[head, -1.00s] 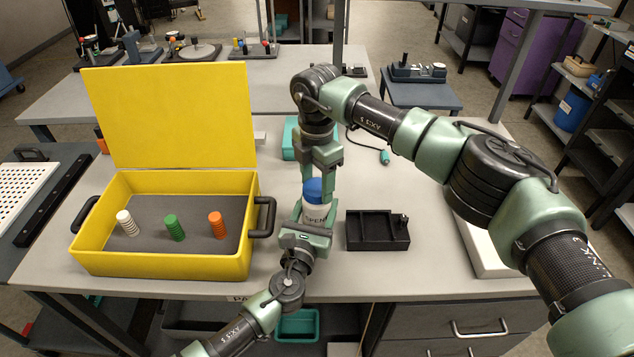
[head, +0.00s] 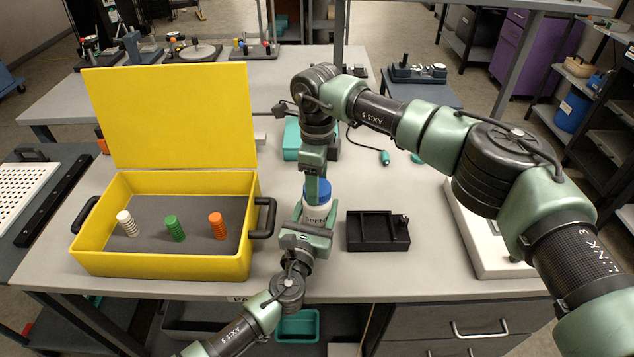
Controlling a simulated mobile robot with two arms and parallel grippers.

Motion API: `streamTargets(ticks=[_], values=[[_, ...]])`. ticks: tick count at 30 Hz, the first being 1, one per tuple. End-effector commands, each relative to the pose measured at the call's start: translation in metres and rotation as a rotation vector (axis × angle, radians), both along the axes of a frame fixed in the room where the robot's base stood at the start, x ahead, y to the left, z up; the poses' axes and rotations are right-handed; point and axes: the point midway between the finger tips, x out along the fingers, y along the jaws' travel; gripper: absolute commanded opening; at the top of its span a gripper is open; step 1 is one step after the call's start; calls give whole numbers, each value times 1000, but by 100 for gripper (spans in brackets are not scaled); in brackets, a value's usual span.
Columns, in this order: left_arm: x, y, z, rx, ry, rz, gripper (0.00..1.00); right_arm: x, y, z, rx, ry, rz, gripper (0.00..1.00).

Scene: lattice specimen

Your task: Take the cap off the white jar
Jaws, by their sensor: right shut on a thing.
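The white jar (head: 315,213) stands upright on the bench, right of the yellow case, with dark lettering on its side. Its blue cap (head: 324,189) sits on top, and I see no gap between them. My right gripper (head: 313,190) comes straight down from above and is shut on the cap; its near finger hides part of the blue. My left gripper (head: 312,222) reaches in from the front, with its fingers on both sides of the jar's body, and looks shut on it. The jar's lower part is hidden by the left gripper.
The open yellow case (head: 160,262) at left holds white, green and orange ribbed pieces. A black divided tray (head: 378,246) lies close right of the jar. A teal box (head: 291,140) is behind, and a white flat block (head: 490,255) lies under my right arm.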

Motion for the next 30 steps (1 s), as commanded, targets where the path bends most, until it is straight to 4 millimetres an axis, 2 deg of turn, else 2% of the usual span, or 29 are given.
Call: streamTargets(ticks=[21,27,30], values=[[-1,-1,-1,1,2,-2,0,0,0,2,0,-2,1574,7],[-1,-1,-1,1,2,-2,0,0,0,2,0,-2,1827,7],[-1,-1,-1,1,2,-2,0,0,0,2,0,-2,1824,7]])
